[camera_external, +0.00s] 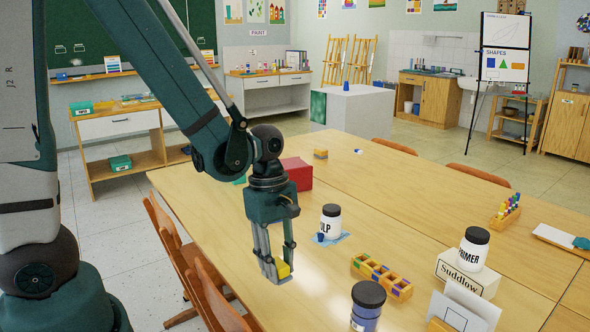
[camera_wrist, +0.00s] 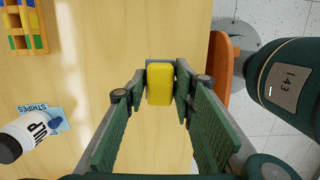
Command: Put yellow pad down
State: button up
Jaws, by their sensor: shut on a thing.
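The yellow pad (camera_external: 283,270) is a small yellow block between the fingers of my gripper (camera_external: 277,268), near the table's left edge. In the wrist view the pad (camera_wrist: 160,84) sits between the two green fingertips, and my gripper (camera_wrist: 161,90) is shut on it. A grey layer shows at the pad's far end. The wooden table (camera_external: 230,215) lies beneath. I cannot tell whether the pad touches the tabletop.
A white bottle (camera_external: 331,218) stands on a blue card to the right of my gripper. A wooden compartment tray (camera_external: 381,277) lies further right, with a dark-lidded jar (camera_external: 367,305) in front. A red box (camera_external: 298,173) stands behind. Chairs (camera_external: 190,255) line the left edge.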

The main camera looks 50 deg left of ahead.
aim_at(279, 293)
jog(key=shift+f, duration=0.55)
jog(key=shift+f, duration=0.1)
jog(key=shift+f+b, duration=0.8)
jog(key=shift+f, duration=1.15)
jog(key=shift+f, duration=0.2)
jog(key=o, duration=0.9)
jog(key=shift+r, duration=0.25)
jog(key=shift+a+r+p, duration=0.3)
jog(key=shift+r+p, duration=0.3)
jog(key=shift+r, duration=1.35)
jog(key=shift+a+r+p, duration=0.3)
jog(key=shift+r+p, duration=0.35)
jog(key=shift+r, duration=1.3)
jog(key=shift+a+r+p, duration=0.3)
jog(key=shift+r+p, duration=0.3)
jog(key=shift+r, duration=1.35)
